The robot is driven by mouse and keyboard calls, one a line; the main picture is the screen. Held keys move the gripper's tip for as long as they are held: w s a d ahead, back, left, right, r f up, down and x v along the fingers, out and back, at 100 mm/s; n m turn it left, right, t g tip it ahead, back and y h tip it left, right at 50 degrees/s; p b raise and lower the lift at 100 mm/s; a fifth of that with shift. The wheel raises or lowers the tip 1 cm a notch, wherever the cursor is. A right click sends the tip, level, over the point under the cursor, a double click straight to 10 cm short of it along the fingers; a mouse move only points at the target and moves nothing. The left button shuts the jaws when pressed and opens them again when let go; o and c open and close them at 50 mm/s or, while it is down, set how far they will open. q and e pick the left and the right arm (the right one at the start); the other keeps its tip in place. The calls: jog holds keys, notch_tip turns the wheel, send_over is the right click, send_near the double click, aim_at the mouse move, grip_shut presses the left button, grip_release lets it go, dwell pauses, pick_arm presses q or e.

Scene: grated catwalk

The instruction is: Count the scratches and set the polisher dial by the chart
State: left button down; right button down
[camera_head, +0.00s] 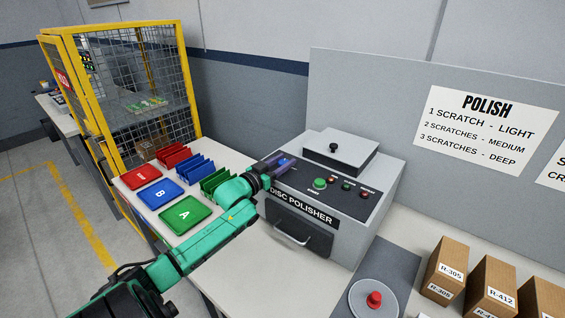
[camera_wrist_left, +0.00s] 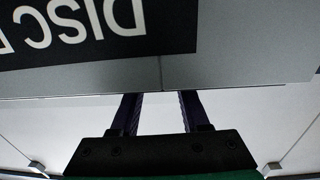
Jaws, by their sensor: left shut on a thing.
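The grey disc polisher (camera_head: 375,205) stands on the bench with its lid shut. Its dark sloped panel carries a green button (camera_head: 320,183) and several small lamps. My left gripper (camera_head: 283,163) is at the panel's left end, its dark fingers shut on what appears to be the dial, which they hide. In the left wrist view the fingers pass behind the polisher's front edge (camera_wrist_left: 240,72); their tips are hidden. The POLISH chart (camera_head: 485,118) reads 1 scratch light, 2 medium, 3 deep. A round grey disc (camera_head: 358,301) with a red knob lies at the front; no scratches are discernible. My right gripper is out of view.
Red, blue and green trays (camera_head: 186,215) and matching racks (camera_head: 196,169) stand left of the polisher, near my left arm. Several cardboard boxes (camera_head: 447,268) stand at the right. A yellow mesh cage (camera_head: 172,85) is behind left. Some bench top before the polisher is bare.

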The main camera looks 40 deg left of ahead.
pick_arm(q)
jog(key=c, duration=0.6)
grip_release()
jog(key=shift+f, duration=0.1)
jog(key=shift+o, duration=1)
jog(key=shift+w, duration=0.15)
jog(key=shift+w+f, duration=0.1)
jog(key=shift+w, duration=0.05)
jog(key=s+b, duration=0.1)
jog(key=s, duration=1.3)
jog(key=shift+s+a+b, duration=0.15)
jog(key=shift+s+b, duration=0.15)
jog(key=shift+b, duration=0.05)
